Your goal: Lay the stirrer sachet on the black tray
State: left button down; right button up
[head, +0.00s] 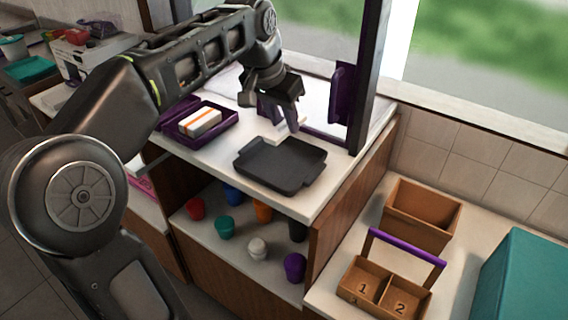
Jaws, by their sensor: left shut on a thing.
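My left gripper (284,122) is above the counter, at the back edge of the black tray (280,165). It is shut on a pale, thin piece, which I take to be the stirrer sachet (288,133). The sachet is small and hard to tell from the white counter. I cannot tell whether it touches the tray or the counter. The black tray is flat and dark with raised handles, and its visible floor is bare. My right gripper is not in view.
A purple tray (228,133) with white-and-orange packets (200,122) lies left of the black tray. A dark post (368,75) stands behind. Several coloured cups stand on the shelf below. A wooden caddy (385,290) and wooden box (422,215) are at right.

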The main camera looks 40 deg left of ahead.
pick_arm(q)
jog(key=shift+d+f, duration=0.15)
jog(key=shift+f, duration=0.2)
send_over(288, 165)
jog(key=s, duration=0.1)
jog(key=shift+s+f, duration=0.15)
jog(key=shift+f, duration=2.55)
jog(key=shift+f+p, duration=0.45)
jog(key=shift+f, duration=1.45)
jog(key=shift+f, duration=0.1)
jog(key=c, duration=1.1)
grip_release()
